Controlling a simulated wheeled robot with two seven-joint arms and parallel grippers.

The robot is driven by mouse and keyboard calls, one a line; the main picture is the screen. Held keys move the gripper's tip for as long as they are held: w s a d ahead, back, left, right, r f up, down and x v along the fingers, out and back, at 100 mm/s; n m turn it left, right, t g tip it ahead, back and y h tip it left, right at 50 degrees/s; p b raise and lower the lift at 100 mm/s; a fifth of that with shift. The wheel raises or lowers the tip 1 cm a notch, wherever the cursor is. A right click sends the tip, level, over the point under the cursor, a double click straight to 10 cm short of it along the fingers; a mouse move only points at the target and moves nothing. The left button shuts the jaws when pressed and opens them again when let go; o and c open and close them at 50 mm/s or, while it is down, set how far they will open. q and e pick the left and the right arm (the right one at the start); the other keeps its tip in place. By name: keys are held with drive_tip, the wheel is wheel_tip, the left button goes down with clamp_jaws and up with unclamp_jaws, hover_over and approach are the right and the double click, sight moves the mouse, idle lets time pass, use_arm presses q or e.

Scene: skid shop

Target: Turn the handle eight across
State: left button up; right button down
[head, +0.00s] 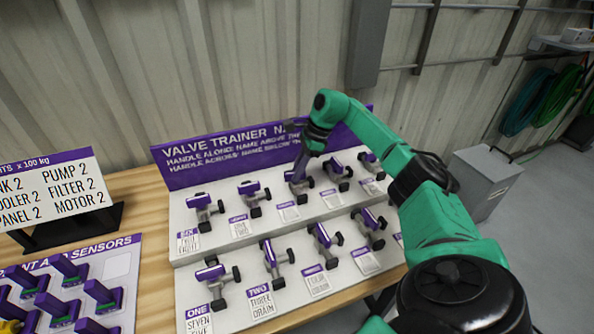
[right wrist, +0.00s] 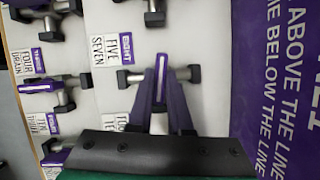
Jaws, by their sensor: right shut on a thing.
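Handle eight is a purple lever on the third valve from the left in the back row of the white stepped board (head: 184,215). My right gripper (head: 305,160) comes down on this valve and hides most of it in the head view. In the right wrist view, the purple handle (right wrist: 161,78) stands between the two fingers of my right gripper (right wrist: 162,108), which is shut on it. The handle appears to lie crosswise to its pipe, whose dark ends stick out on both sides. The label eight (right wrist: 125,44) shows beside it. My left gripper is out of view.
Neighbouring valves (head: 250,193) stand close on both sides, and a front row (head: 272,258) is below. The purple title panel (head: 225,152) rises right behind. A sensor board (head: 80,285) and a sign (head: 50,190) are at left, and a grey cabinet (head: 480,180) at right.

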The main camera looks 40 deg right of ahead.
drive_tip(key=shift+w+r+n+g, duration=0.15)
drive_tip(key=shift+n+g, duration=0.15)
drive_tip(key=shift+n, duration=0.5)
drive_tip(key=c, duration=0.8)
unclamp_jaws()
drive_tip(key=shift+c, duration=0.2)
drive_tip(key=v, duration=1.4)
drive_tip(key=shift+d+p, duration=0.3)
drive_tip(key=shift+p, duration=0.05)
drive_tip(key=shift+r, duration=0.1)
